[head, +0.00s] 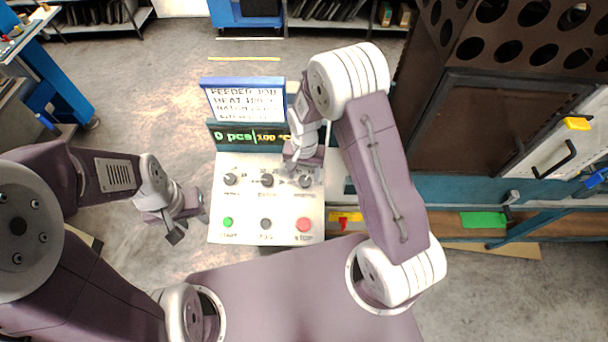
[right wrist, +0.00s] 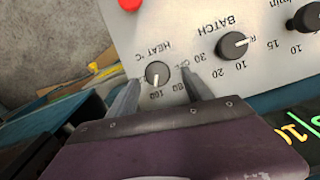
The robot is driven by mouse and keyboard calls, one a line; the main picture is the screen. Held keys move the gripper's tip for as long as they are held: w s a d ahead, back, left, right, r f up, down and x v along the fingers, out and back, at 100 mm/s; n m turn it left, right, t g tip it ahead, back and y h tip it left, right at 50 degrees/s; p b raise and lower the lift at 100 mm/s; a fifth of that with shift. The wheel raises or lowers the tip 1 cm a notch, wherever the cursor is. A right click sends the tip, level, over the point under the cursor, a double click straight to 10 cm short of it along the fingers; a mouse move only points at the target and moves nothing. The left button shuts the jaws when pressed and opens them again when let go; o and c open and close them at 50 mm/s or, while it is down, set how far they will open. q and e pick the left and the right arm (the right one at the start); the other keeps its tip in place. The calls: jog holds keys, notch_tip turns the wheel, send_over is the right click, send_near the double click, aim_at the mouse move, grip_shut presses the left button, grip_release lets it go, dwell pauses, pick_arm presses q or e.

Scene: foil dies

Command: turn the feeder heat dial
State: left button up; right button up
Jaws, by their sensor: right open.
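The heat dial (right wrist: 157,73) is a dark round knob with a white pointer line, at the right of the dial row (head: 305,181) on the white control panel (head: 246,205). Its pointer is toward the mark that looks like 100. My right gripper (head: 303,170) is over this dial. In the right wrist view its two fingers are apart, one on each side of the dial; I cannot tell whether they touch it. The display (head: 247,136) reads 0 pcs and 100 °C. My left gripper (head: 189,227) is left of the panel, empty, its fingers apart.
The batch dial (right wrist: 233,45) is beside the right finger, with another dial (head: 231,179) further left. Below are green (head: 228,222), dark (head: 265,224) and red (head: 303,225) buttons. A job sign (head: 245,103) stands behind the display. A dark perforated machine (head: 500,60) is at right.

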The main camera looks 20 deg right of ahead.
aim_at(304, 181)
jog(key=shift+s+d+f, duration=0.1)
jog(key=shift+s+f, duration=0.05)
jog(key=shift+f, duration=0.45)
jog(key=shift+s+f, duration=0.15)
jog(key=shift+f, duration=0.4)
jog(key=shift+w, duration=0.15)
jog(key=c, duration=0.3)
grip_shut()
pick_arm(q)
jog(key=shift+s+d+r, duration=0.1)
jog(key=shift+s+r, duration=0.1)
jog(key=shift+r, duration=0.15)
